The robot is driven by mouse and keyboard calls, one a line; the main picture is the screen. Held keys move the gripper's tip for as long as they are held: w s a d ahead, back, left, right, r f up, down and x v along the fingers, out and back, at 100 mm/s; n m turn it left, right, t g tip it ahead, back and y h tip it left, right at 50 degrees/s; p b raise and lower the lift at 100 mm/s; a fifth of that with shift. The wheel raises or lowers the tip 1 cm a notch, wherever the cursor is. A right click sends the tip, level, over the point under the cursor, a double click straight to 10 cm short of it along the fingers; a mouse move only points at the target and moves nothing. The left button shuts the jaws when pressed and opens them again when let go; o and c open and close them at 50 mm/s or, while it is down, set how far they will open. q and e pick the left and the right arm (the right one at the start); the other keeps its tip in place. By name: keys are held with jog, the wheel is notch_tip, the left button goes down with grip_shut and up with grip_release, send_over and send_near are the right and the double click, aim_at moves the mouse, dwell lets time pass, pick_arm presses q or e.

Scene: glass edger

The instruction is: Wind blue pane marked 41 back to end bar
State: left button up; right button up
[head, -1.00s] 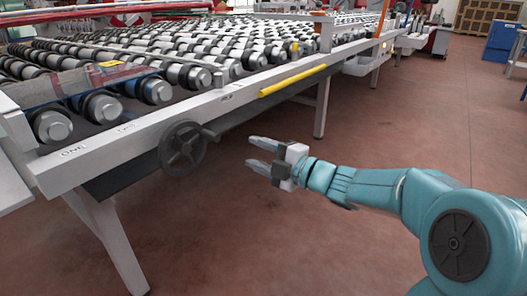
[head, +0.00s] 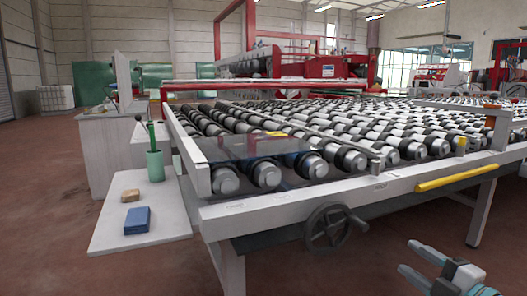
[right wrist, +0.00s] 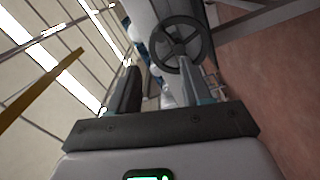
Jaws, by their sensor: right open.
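The blue pane (head: 245,149), see-through and dark, lies flat on the near-left rollers with a yellow tag (head: 277,133) by its far edge. No number on it is readable. A pale bar (head: 194,163), which looks like the end bar, runs along the left end of the table, close to the pane's left edge; I cannot tell whether they touch. A dark handwheel with a crank knob (head: 333,228) is on the table's front. My right gripper (head: 418,262) is open and empty, right of and apart from the wheel. The wheel shows beyond its fingers in the right wrist view (right wrist: 180,45). My left gripper is out of view.
A side shelf (head: 125,222) at left holds a green cup with a brush (head: 155,165), a blue block (head: 137,220) and a tan block (head: 130,195). A yellow bar (head: 457,178) runs along the front rail. Floor before the table is open.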

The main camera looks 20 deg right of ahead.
aim_at(369, 231)
dwell(0.4)
jog(key=w+m+p, duration=0.4)
jog(key=m, duration=0.2)
jog(key=w+m+p, duration=0.4)
jog(key=w+m, duration=0.1)
jog(key=m, duration=0.1)
jog(key=w+a+m+p, duration=0.1)
jog(key=w+m+p, duration=0.3)
jog(key=w+m, duration=0.1)
jog(key=shift+w+a+f+m+p, duration=0.15)
jog(key=shift+w+m+p, duration=0.1)
jog(key=shift+m+p, duration=0.25)
jog(key=shift+c, duration=0.3)
grip_shut()
